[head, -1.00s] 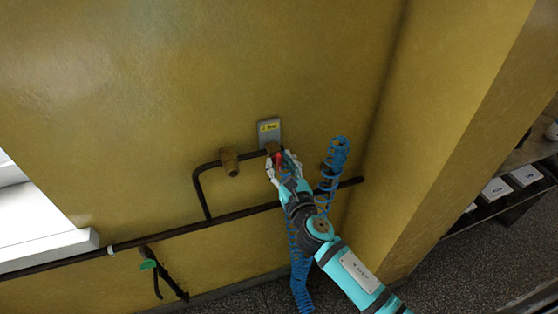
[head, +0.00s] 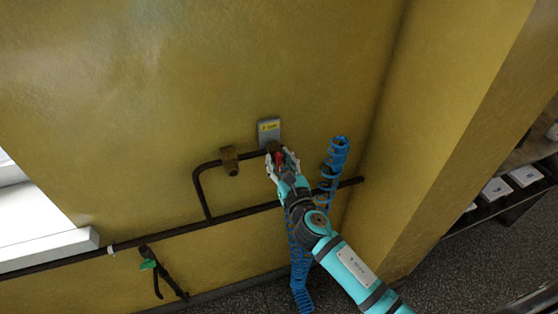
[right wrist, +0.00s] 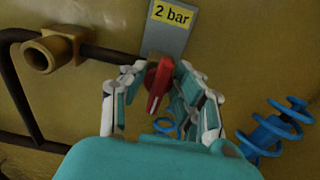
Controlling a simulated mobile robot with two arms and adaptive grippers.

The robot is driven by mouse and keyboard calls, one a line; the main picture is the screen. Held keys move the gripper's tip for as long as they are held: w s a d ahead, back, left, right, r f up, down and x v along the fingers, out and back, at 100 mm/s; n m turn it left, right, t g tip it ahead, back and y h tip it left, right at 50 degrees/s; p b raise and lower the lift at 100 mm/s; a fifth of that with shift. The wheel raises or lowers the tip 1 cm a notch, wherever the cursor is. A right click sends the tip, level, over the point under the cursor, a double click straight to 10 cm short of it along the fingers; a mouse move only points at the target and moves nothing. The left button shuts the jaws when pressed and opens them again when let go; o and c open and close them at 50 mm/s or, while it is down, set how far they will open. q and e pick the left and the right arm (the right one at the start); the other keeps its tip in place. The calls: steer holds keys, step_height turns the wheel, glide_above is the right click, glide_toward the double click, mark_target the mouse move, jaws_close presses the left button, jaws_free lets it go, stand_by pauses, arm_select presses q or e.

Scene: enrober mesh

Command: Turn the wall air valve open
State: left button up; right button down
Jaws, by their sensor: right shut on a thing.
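The wall air valve has a red handle (right wrist: 159,84), which shows between the fingers in the right wrist view, just below a grey plate. In the head view a bit of the red handle (head: 279,158) shows at the fingertips. It slants slightly down and left in the right wrist view. My right gripper (right wrist: 162,80) is shut on the red handle, with white-tipped fingers on both sides of it. The gripper also shows in the head view (head: 281,163). The valve body behind the handle is mostly hidden. My left gripper is not in view.
A grey plate (head: 269,132) with a yellow "2 bar" label is on the wall above. A dark pipe (head: 150,237) with a brass fitting (head: 229,160) runs along the wall. A blue coiled hose (head: 334,160) hangs right of the gripper. A green-handled valve (head: 148,264) sits lower left.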

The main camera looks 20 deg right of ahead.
steer(key=shift+m, duration=0.3)
steer(key=m, duration=0.3)
steer(key=shift+d+f+m+b, duration=0.1)
steer(key=shift+d+m+b, duration=0.05)
steer(key=shift+m+b, duration=0.2)
steer(key=m, duration=0.4)
steer(key=shift+m, duration=0.25)
steer(key=m+b, duration=0.1)
steer(key=m, duration=0.3)
steer(key=shift+d+f+m, duration=0.1)
steer(key=shift+d+m, duration=0.05)
steer(key=shift+m, duration=0.15)
steer(key=m, duration=0.4)
steer(key=shift+f, duration=0.15)
steer(key=shift+m, duration=0.3)
steer(key=c, duration=1.4)
jaws_free()
steer(key=shift+o, duration=0.2)
